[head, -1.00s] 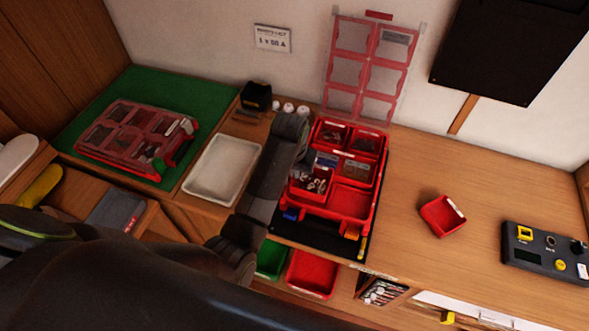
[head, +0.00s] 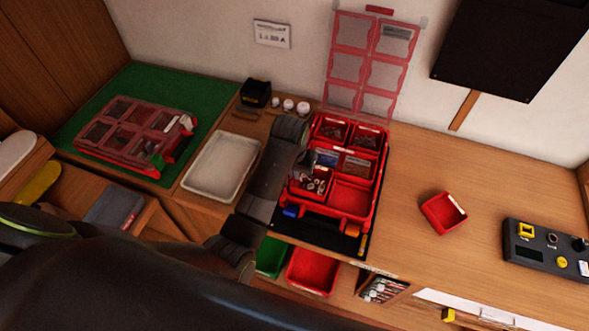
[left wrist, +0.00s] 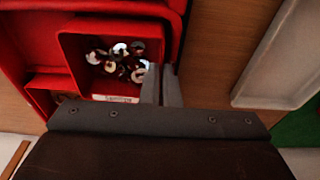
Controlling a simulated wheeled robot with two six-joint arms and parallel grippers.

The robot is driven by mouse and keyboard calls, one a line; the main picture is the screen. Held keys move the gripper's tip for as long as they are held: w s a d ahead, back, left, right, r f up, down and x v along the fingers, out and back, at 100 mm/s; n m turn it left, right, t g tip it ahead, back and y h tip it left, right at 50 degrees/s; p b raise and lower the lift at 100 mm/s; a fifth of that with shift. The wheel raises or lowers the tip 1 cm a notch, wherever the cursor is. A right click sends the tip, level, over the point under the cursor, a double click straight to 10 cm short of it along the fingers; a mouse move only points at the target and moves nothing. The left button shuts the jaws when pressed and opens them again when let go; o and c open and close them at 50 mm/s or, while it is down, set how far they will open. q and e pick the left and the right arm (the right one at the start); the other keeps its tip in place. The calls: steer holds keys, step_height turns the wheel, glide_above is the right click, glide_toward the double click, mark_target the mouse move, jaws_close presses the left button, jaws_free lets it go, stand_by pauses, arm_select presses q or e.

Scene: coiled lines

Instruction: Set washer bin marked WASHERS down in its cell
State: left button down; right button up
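The washer bin (left wrist: 112,62) is a small red bin with a white label on its front wall and several metal washers inside. In the head view the washer bin (head: 314,182) is at the front left cell of the open red case (head: 366,212). My left gripper (left wrist: 163,72) has its two fingers close together at the bin's side wall, apparently pinching it. In the head view my left gripper (head: 304,164) partly hides the bin's back edge. Whether the bin rests fully on the cell floor is hard to tell. My right gripper is not in view.
The case's front right compartment (head: 350,197) looks empty; filled bins occupy others. Its clear lid (head: 346,67) stands open against the wall. A white tray (head: 221,166) is left of my arm. An empty red bin (head: 443,212) and a control box (head: 545,248) stand right.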

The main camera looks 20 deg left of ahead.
arm_select(q)
steer(key=shift+f, duration=0.55)
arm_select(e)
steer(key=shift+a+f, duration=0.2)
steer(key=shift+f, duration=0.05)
arm_select(q)
steer(key=c, duration=2.1)
jaws_free()
steer(key=o, duration=0.5)
